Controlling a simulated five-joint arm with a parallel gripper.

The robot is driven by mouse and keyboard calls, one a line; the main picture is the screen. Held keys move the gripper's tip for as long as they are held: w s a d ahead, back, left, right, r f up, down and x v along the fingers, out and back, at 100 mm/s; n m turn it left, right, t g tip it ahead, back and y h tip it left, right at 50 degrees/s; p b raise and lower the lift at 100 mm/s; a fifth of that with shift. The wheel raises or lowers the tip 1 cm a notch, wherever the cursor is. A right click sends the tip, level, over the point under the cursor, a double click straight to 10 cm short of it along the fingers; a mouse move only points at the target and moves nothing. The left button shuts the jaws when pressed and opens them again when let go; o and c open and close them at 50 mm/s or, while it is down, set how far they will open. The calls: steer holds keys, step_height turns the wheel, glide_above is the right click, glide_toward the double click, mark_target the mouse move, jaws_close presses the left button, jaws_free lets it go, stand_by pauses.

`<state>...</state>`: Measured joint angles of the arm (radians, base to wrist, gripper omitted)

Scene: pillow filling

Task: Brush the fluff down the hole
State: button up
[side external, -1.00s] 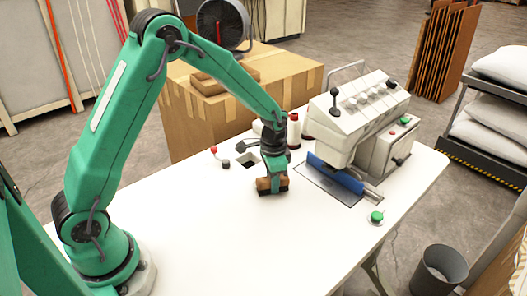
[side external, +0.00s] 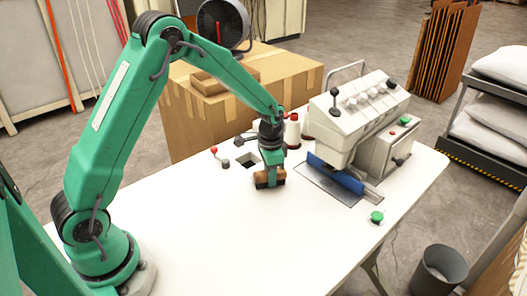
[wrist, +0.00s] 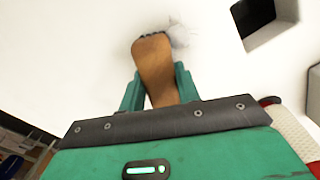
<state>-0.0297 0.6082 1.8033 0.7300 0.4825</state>
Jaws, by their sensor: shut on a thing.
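My gripper (side external: 268,170) is shut on a brown wooden brush (side external: 270,181), held low at the white table top near the square hole (side external: 247,160). In the wrist view, the brush (wrist: 155,65) sits between the green fingers, with dark bristles at its far end. A pale grey-white clump of fluff (wrist: 180,34) lies right by the bristles, on their right; I cannot tell if they touch. The dark hole (wrist: 259,22) shows further right in that view. In the side view I cannot make out the fluff.
A red-knobbed lever (side external: 214,150) stands beside the hole. A green button (side external: 376,217) is at the right table edge. The table's front is clear.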

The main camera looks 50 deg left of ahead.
steer(key=shift+w+a, duration=0.3)
steer(key=shift+a, duration=0.25)
steer(key=shift+w+a, duration=0.15)
steer(key=shift+a, duration=0.2)
steer(key=shift+w+a, duration=0.15)
steer(key=shift+a, duration=0.15)
steer(key=shift+w+a, duration=0.15)
steer(key=shift+a, duration=0.15)
steer(key=shift+w+a, duration=0.3)
steer(key=shift+a, duration=0.35)
steer(key=shift+w+a, duration=0.3)
steer(key=shift+a, duration=0.3)
steer(key=shift+w+a, duration=0.15)
steer(key=shift+a, duration=0.15)
steer(key=shift+a, duration=0.15)
steer(key=shift+r, duration=0.55)
steer(key=shift+d+r, duration=0.25)
steer(key=shift+r, duration=0.1)
